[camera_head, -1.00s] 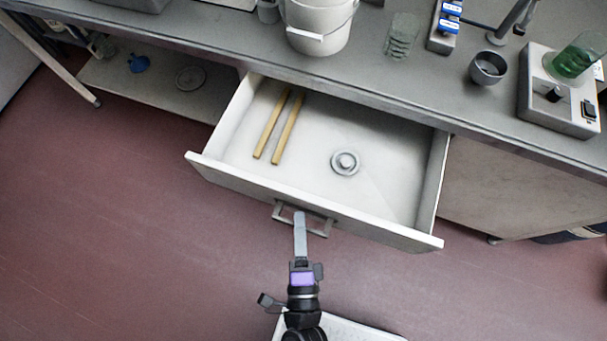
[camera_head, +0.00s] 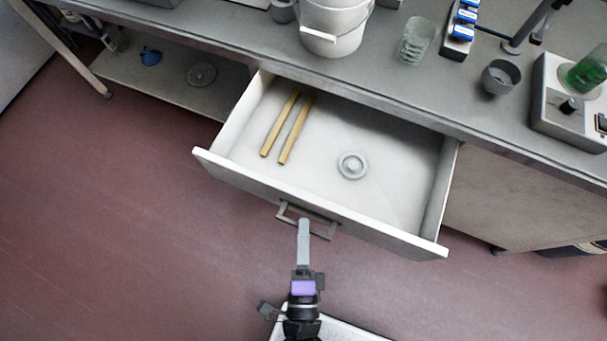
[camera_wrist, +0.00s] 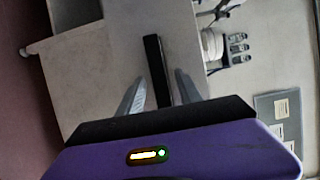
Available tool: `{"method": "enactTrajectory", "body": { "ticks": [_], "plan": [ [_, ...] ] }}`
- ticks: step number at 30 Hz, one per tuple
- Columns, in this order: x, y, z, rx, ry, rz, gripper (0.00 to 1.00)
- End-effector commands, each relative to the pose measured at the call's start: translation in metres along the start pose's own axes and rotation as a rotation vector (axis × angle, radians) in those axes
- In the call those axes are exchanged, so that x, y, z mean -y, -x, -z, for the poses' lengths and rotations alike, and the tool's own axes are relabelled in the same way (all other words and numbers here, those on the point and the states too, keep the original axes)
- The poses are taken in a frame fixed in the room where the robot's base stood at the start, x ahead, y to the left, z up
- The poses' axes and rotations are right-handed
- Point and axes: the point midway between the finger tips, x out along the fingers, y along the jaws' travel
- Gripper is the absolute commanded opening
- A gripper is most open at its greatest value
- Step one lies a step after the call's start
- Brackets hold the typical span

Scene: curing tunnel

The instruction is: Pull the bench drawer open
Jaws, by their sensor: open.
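The white bench drawer (camera_head: 400,232) stands well out from under the bench, its inside open to view. Its handle (camera_head: 323,235) is a grey bar on the front panel. My gripper (camera_head: 304,222) is at the handle, its fingertips overlapping the handle's span in the head view. In the wrist view my gripper (camera_wrist: 160,88) is open, with one finger on each side of the dark handle bar (camera_wrist: 153,65). I cannot tell whether either finger touches the bar.
Two wooden sticks (camera_head: 288,130) and a round grey disc (camera_head: 352,165) lie in the drawer. A white bucket (camera_head: 335,28), a dark cup (camera_head: 500,77) and a device with a green beaker (camera_head: 585,70) stand on the bench (camera_head: 420,100). The reddish floor in front is clear.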

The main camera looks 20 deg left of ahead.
Motion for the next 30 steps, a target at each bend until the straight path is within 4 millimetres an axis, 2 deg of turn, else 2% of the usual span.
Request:
{"method": "enactTrajectory", "body": {
  "ticks": [6,12,30],
  "plan": [
    [-0.003,0.038,0.000,0.001,0.001,-0.003,0.42],
    [-0.002,0.060,0.000,0.000,0.000,-0.003,0.42],
    [-0.001,0.063,0.000,0.001,0.001,-0.001,0.42]
  ]
}}
